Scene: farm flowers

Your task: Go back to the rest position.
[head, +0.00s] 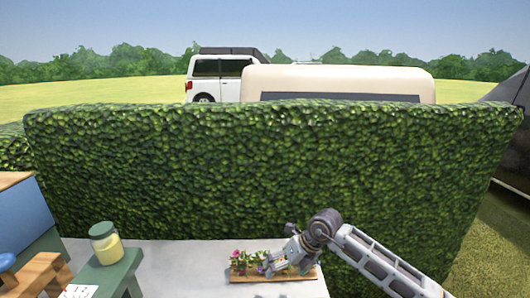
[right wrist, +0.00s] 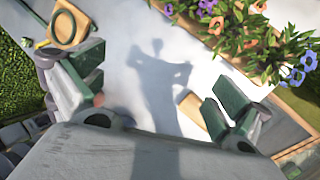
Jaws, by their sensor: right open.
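My right gripper (head: 277,266) reaches in from the right in the head view, over the wooden flower planter (head: 245,278) on the pale table. In the right wrist view my right gripper (right wrist: 155,97) has its green-padded fingers spread wide, with nothing held between them. The planter's wooden side (right wrist: 215,50) shows there at the upper right, with orange, purple and blue flowers (right wrist: 245,22). The gripper's shadow falls on the bare table between the fingers. In the head view the gripper hides part of the planter. My left gripper is not in view.
A green-lidded jar (head: 105,246) stands on a green stand at the left, beside wooden furniture. A tall hedge (head: 260,170) rises behind the pale table (head: 180,265). A round item on a wooden board (right wrist: 68,27) lies at the upper left of the wrist view.

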